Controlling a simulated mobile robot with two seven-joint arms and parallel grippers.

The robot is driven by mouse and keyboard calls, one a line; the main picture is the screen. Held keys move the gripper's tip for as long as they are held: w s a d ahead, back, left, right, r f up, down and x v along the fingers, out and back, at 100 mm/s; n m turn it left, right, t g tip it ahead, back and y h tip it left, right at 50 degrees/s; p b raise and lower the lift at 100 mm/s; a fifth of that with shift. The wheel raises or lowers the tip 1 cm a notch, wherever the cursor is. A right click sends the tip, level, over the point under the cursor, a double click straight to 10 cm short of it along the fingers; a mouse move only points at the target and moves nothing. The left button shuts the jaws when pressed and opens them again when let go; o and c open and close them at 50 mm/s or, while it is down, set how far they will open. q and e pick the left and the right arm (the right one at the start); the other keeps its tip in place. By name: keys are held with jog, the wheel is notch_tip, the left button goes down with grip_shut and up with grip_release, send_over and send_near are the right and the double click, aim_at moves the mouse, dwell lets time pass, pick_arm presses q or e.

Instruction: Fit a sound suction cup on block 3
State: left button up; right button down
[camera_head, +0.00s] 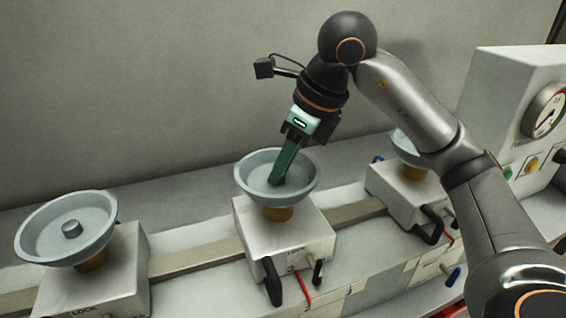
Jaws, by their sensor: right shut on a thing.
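Three pale blue-grey suction cups sit on white blocks along a rail. The middle cup (252,172) stands on an amber neck on the middle block (275,235). My right gripper (277,182) reaches down into this cup from above, slightly tilted. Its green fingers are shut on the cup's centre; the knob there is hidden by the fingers. The left cup (40,240) is in full view, with a grey knob at its centre, on the left block (120,270). The right cup (402,146) is partly hidden by my arm, on the right block (395,195). I cannot read the block numbers. My left gripper is out of view.
A white cabinet with a dial gauge (543,110) and coloured buttons stands at the right. Black levers (272,283) and a red cable (303,288) are on the front of the middle block. A grey wall closes off the back.

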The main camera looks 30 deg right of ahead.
jog(key=shift+f+b, duration=0.35)
jog(key=shift+f, duration=0.1)
jog(key=c, duration=0.9)
grip_release()
jog(key=p+v, duration=0.6)
jog(key=v, duration=0.5)
jog(key=shift+p, duration=0.35)
